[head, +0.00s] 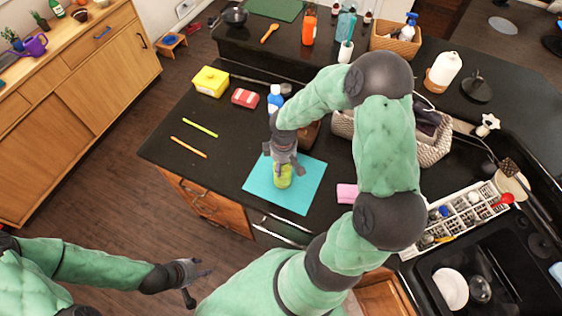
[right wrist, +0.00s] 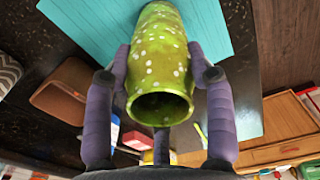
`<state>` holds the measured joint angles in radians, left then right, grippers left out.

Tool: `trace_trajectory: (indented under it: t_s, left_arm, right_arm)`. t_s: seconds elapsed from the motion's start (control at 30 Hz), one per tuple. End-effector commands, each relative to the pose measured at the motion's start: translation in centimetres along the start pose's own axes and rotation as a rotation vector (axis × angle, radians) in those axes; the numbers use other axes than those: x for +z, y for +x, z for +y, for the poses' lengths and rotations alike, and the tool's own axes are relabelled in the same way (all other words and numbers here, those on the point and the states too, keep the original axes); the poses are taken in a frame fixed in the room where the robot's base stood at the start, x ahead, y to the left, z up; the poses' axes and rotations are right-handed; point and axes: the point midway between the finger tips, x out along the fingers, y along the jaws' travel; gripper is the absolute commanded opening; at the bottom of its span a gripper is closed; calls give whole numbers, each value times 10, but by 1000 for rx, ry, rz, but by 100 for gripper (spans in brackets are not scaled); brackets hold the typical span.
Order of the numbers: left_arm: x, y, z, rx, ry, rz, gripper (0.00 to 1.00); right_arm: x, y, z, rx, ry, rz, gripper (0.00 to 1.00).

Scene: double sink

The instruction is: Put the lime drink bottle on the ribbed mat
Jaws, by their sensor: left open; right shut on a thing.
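The lime drink bottle, green with pale specks, shows below my right gripper in the head view (head: 283,181) and large in the right wrist view (right wrist: 158,55). My right gripper (head: 284,166) is shut around it, with fingers on both sides. The turquoise ribbed mat (head: 308,187) lies flat on the dark counter under the bottle. The bottle looks roughly upright over the mat's left-middle part; I cannot tell whether its base touches. My left gripper (head: 198,282) is open and empty, over the floor at lower left, away from the counter.
Behind the mat are a blue-and-white bottle (head: 275,99), a red package (head: 245,98) and a yellow box (head: 210,82). Green and orange sticks lie left on bare counter. A pink sponge (head: 347,193) sits right of the mat, and a dish rack (head: 467,216) lies further right.

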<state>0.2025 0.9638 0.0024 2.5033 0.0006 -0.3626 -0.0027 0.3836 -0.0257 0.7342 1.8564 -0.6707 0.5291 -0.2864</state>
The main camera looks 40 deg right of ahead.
Motion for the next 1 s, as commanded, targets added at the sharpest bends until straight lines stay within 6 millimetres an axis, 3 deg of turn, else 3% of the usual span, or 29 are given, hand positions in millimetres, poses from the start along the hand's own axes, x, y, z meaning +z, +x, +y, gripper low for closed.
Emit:
trace_trajectory:
  t_s: [0.2,0.23,0.3,0.77,1.0]
  left_arm:
    - [0,4,-2,0,0,0,44]
    - [0,4,-1,0,0,0,44]
    - [0,3,-1,0,0,0,44]
    - [0,-2,1,0,0,0,44]
    - [0,-2,1,0,0,0,44]
  right_arm:
    - [0,4,0,0,-1,0,3]
    - [0,4,0,-1,-1,-1,63]
    - [0,3,0,-1,-1,-1,78]
    - [0,-3,0,0,-1,0,78]
    - [-1,-45,1,5,0,3,78]
